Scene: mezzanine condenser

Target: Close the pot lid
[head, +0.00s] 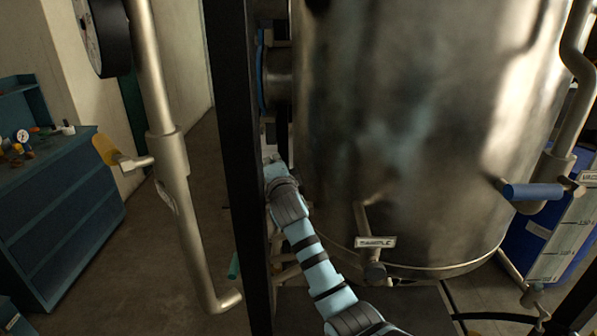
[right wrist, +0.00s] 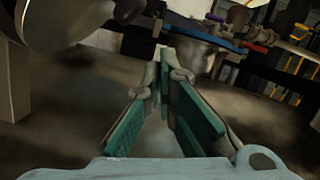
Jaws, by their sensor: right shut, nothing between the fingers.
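A large steel vessel (head: 420,130) fills the middle and right of the head view. Its top is cut off, and I cannot make out a pot lid. A side port with a blue-edged flange (head: 262,78) sticks out at its left. My right gripper (head: 273,163) is at the end of my light blue arm, low beside the vessel's left wall and close to a black post. In the right wrist view the right gripper (right wrist: 165,75) shows green pads, shut and empty. A blue-rimmed metal part (right wrist: 208,38) lies beyond its fingertips. My left gripper is out of view.
The black post (head: 238,150) and a bent pipe (head: 177,180) stand left of the vessel. A sample valve (head: 375,243) juts from its lower front. A blue-handled valve (head: 530,191) is at right. A blue cabinet (head: 60,215) stands far left, with open floor between.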

